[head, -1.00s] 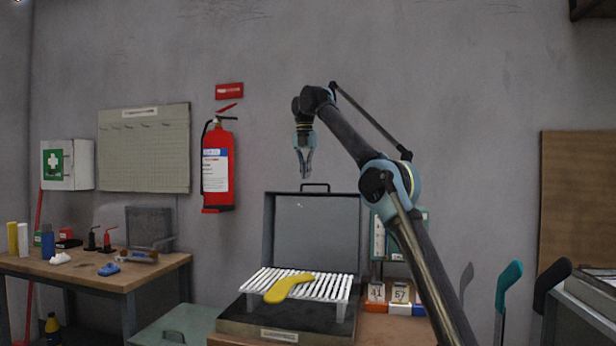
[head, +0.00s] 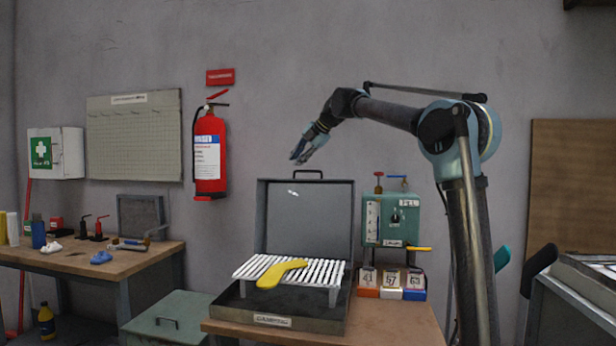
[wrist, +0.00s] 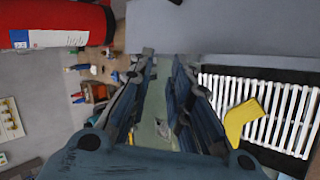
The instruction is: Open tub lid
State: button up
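A grey-green tub with a flat lid (head: 166,318) stands low, left of the metal case, and its lid lies shut. A small dark handle (head: 168,320) shows on the lid. The lid also shows in the wrist view (wrist: 153,108), in the gap between my fingers, with its handle (wrist: 162,128). My gripper (head: 297,158) is high in front of the wall, well above the tub and to its right, tilted down and left. In the wrist view my gripper's fingers (wrist: 163,60) stand apart with nothing between them.
An open metal case (head: 322,322) with raised lid (head: 304,218) holds a white slatted rack (head: 325,274) and a yellow sock form (head: 280,273). A fire extinguisher (head: 208,158) hangs on the wall. A workbench (head: 140,262) stands left of the tub, a green box (head: 385,222) right of the case.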

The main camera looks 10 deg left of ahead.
aim_at(308, 172)
jog(key=s+d+f+m+t+y, duration=0.1)
jog(key=d+f+m+t+y, duration=0.15)
jog(key=d+m+t, duration=0.75)
jog(key=w+a+f+n+g, duration=0.1)
jog(key=w+a, duration=0.2)
jog(key=w, duration=0.1)
jog(key=w+a+f+g, duration=0.1)
jog(key=w+a, duration=0.2)
jog(key=w, duration=0.1)
jog(key=w+a+f+n+g, duration=0.1)
jog(key=w+a+f, duration=0.1)
jog(key=w+a, duration=0.1)
jog(key=shift+w+a+n, duration=0.1)
jog(key=shift+w+n, duration=0.2)
jog(key=shift+w, duration=0.1)
grip_shut()
